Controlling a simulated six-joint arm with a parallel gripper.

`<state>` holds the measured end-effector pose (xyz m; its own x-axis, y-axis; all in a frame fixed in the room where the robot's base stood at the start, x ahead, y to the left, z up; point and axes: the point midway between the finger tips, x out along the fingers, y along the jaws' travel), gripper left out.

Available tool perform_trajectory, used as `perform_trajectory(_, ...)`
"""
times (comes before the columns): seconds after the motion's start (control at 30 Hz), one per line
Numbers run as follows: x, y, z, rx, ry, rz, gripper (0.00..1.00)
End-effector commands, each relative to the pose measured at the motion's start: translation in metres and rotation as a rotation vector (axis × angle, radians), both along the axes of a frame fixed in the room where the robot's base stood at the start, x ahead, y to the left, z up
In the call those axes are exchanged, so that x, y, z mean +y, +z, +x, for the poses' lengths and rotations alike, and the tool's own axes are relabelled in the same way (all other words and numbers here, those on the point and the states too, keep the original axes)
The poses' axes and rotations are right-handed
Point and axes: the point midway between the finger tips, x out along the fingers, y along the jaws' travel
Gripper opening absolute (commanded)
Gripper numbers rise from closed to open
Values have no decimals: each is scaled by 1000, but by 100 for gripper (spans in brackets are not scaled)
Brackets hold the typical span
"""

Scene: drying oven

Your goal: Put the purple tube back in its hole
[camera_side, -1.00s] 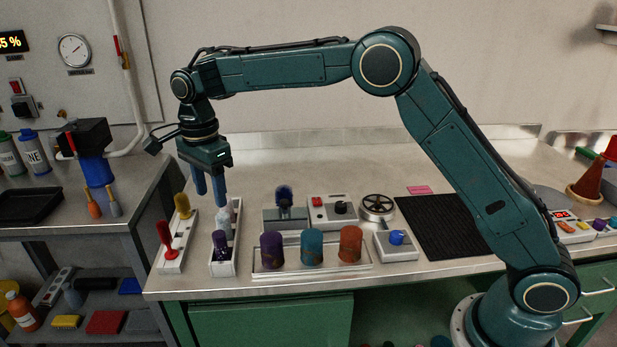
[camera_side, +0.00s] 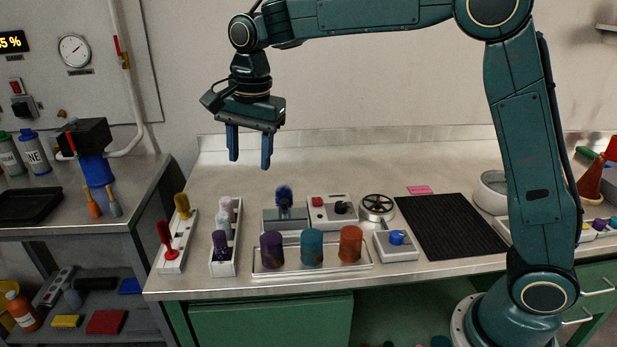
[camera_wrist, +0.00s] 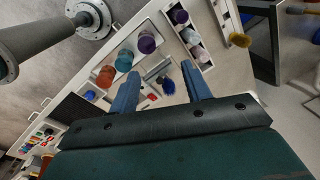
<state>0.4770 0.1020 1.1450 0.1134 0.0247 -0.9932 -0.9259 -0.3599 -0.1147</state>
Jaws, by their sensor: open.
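A white rack (camera_side: 223,268) stands near the bench's front edge, with a dark purple tube (camera_side: 220,244) at its near end. The purple tube looks upright in the rack; its lower end is hidden, so I cannot tell how deep it sits. The purple tube also shows in the wrist view (camera_wrist: 180,16). My gripper (camera_side: 250,163) is open and empty, high above the bench and clear of the rack. Its blue fingers point down, also in the wrist view (camera_wrist: 160,70).
Right of the rack, a white tray holds larger purple (camera_side: 272,250), teal (camera_side: 312,248) and orange (camera_side: 350,244) cylinders. Left is a holder with red (camera_side: 166,238) and yellow (camera_side: 183,206) handled tools. Behind stand a blue-knobbed device (camera_side: 285,200) and a handwheel (camera_side: 377,206).

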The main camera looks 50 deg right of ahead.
Motion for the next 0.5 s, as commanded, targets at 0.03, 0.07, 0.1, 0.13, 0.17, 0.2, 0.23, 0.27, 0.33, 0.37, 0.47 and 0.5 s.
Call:
perform_trajectory(0.03, -7, 10, -12, -18, 41, -2, 48)
perform_trajectory(0.07, -10, 14, -18, -28, 67, -5, 48)
perform_trajectory(0.1, -15, 19, -26, -40, 103, -9, 48)
perform_trajectory(0.13, -19, 22, -33, -48, 129, -12, 48)
perform_trajectory(0.17, -22, 25, -39, -58, 156, -16, 48)
perform_trajectory(0.2, -26, 29, -48, -70, 190, -21, 48)
perform_trajectory(0.23, -30, 33, -55, -79, 217, -25, 48)
perform_trajectory(0.27, -33, 36, -62, -89, 243, -30, 48)
perform_trajectory(0.33, -40, 41, -78, -111, 305, -42, 48)
perform_trajectory(0.37, -43, 43, -85, -119, 331, -48, 48)
perform_trajectory(0.47, -52, 48, -108, -149, 418, -68, 48)
perform_trajectory(0.5, -56, 49, -118, -161, 452, -78, 48)
